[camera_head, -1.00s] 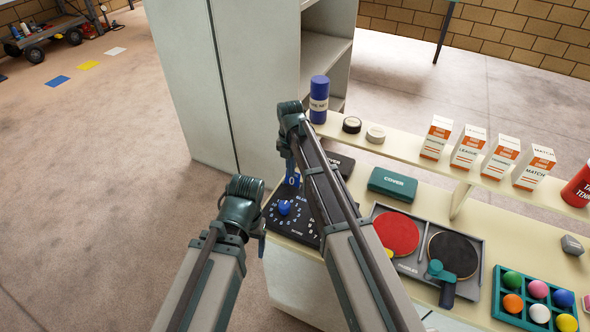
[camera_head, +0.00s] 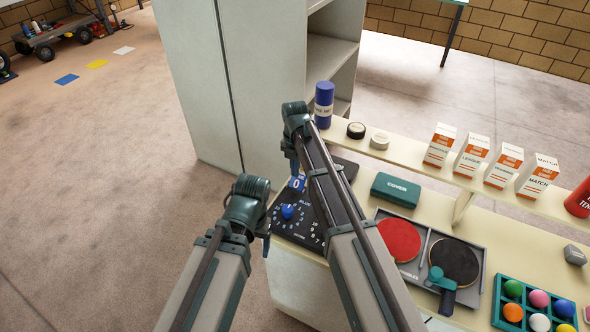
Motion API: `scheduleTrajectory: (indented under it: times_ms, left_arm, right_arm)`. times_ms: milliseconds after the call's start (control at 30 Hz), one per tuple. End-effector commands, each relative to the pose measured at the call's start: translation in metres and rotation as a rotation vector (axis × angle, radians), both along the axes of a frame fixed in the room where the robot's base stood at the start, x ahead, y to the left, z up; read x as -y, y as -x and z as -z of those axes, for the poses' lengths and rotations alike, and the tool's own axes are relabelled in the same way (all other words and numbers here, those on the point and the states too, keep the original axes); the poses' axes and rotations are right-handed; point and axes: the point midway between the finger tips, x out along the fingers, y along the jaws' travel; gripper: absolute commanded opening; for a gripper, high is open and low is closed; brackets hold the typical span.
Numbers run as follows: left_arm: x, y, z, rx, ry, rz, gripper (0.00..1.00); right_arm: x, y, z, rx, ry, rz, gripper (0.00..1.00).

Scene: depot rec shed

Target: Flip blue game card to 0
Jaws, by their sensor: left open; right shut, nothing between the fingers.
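The blue game card (camera_head: 297,183) shows a white 0 and stands at the back of a black scoreboard (camera_head: 311,232) on the near left end of the table. A blue knob (camera_head: 288,211) sits in the board's ring of white numbers. My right gripper (camera_head: 297,168) is just above the blue card, pointing down; its fingers are small and partly hidden by its wrist. My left gripper (camera_head: 266,240) is at the board's left edge, beside the table and apart from the card. My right forearm hides the middle of the board.
A green case (camera_head: 396,190) and a grey tray (camera_head: 403,268) with red and black paddles lie to the right. A teal ball tray (camera_head: 506,283) is further right. A raised shelf (camera_head: 410,158) with a blue can (camera_head: 324,104) and boxes runs behind. A grey cabinet (camera_head: 205,100) stands behind left.

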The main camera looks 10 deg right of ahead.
Motion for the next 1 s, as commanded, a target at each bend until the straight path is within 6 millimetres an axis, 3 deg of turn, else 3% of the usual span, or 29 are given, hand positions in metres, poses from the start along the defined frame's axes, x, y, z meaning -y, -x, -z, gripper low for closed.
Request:
scheduleTrajectory:
  times_ms: [367, 1000]
  left_arm:
    - [0.0, 0.0, -0.014, 0.0, 0.0, 0.0, 0.77]
    - [0.0, 0.0, -0.107, 0.0, 0.0, 0.002, 0.77]
  right_arm:
    - [0.0, 0.0, -0.014, 0.0, 0.0, 0.0, 0.0]
    - [0.0, 0.0, -0.107, 0.0, 0.0, 0.0, 0.0]
